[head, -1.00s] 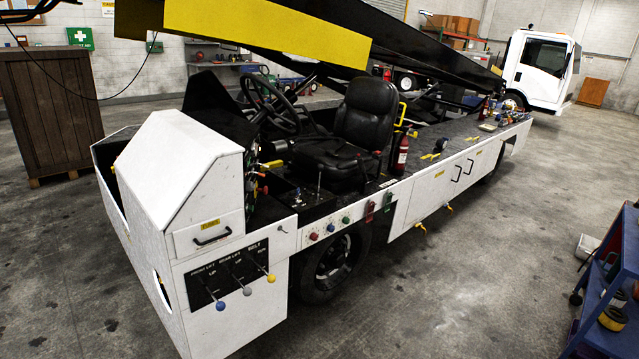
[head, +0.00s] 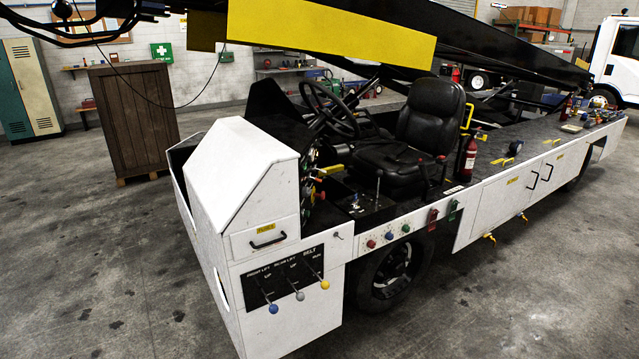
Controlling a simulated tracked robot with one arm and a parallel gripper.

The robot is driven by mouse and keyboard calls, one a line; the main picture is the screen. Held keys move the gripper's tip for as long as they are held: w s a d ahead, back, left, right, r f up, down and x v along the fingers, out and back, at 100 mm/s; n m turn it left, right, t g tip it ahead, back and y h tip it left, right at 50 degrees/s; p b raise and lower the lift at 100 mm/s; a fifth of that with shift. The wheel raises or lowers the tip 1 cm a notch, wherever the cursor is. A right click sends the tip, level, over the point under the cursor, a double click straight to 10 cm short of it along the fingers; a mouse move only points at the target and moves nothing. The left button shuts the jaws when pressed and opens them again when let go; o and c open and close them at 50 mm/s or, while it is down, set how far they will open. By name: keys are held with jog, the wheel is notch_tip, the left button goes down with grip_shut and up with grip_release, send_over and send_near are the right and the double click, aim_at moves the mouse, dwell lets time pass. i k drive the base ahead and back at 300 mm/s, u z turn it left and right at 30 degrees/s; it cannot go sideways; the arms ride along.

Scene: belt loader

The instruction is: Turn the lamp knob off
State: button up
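No knob in the head view can be read as the lamp knob. A dark jointed shape at the upper left, cut by the frame edge, looks like my gripper (head: 150,9). It is apart from the loader's controls, and its fingers cannot be made out.
The front panel has levers with blue (head: 273,309), grey (head: 300,296) and yellow (head: 325,284) balls. A black seat (head: 430,120) and steering wheel (head: 330,108) stand behind. A yellow-marked boom (head: 330,35) hangs overhead. A wooden cabinet (head: 135,120) stands left. The front floor is clear.

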aim_at(306, 192)
jog(key=z, duration=0.15)
jog(key=i, duration=1.6)
jog(key=z, duration=0.65)
jog(key=i, duration=1.1)
jog(key=u, duration=0.75)
